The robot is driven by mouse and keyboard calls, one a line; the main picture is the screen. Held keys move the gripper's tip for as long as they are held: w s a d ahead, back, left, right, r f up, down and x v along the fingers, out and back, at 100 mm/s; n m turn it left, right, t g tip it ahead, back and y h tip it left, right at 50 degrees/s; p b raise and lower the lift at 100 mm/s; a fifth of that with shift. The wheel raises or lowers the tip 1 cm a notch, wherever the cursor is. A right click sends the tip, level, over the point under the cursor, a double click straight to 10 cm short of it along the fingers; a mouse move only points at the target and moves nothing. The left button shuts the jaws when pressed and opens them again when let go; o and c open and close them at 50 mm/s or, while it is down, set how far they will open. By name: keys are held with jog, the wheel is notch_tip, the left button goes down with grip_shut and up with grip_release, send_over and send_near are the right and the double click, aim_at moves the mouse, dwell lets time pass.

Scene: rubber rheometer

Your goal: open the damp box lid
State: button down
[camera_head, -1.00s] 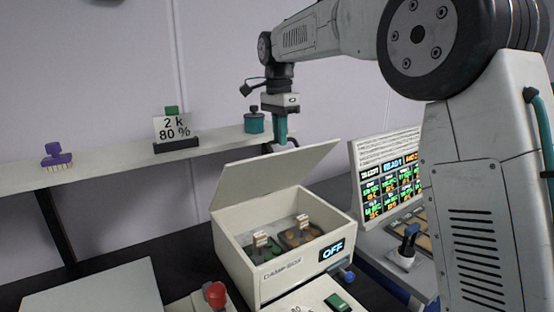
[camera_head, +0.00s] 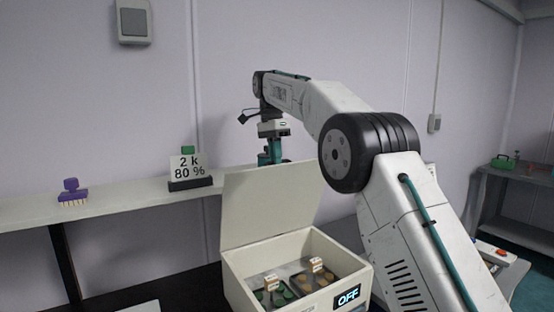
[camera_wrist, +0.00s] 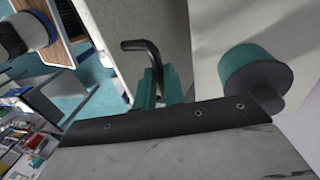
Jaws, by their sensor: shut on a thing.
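The damp box (camera_head: 300,250) is a cream box with an "OFF" display (camera_head: 347,297) on its front. Its lid (camera_head: 265,208) stands open, close to upright at the box's back edge. My gripper (camera_head: 271,157) is at the lid's top edge, partly hidden behind it. In the wrist view my teal fingers (camera_wrist: 157,88) are shut on the lid's black bent handle (camera_wrist: 147,52), whose end sticks out past them. The pale lid panel (camera_wrist: 150,22) shows beyond the handle. Inside the box are trays (camera_head: 318,280) of small round pieces with upright tags.
A wall shelf (camera_head: 125,200) runs behind the box. It holds a purple brush-like stamp (camera_head: 72,194) and a "2 k 80 %" sign (camera_head: 189,168). A teal round container (camera_wrist: 250,72) is close beside my gripper in the wrist view. A bench (camera_head: 510,180) stands at far right.

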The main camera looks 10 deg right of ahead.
jog(key=shift+w+f, duration=0.15)
jog(key=shift+f, duration=0.25)
jog(key=c, duration=1.5)
grip_release()
jog(key=shift+w, duration=0.15)
jog(key=shift+r, duration=0.1)
jog(key=shift+r, duration=0.1)
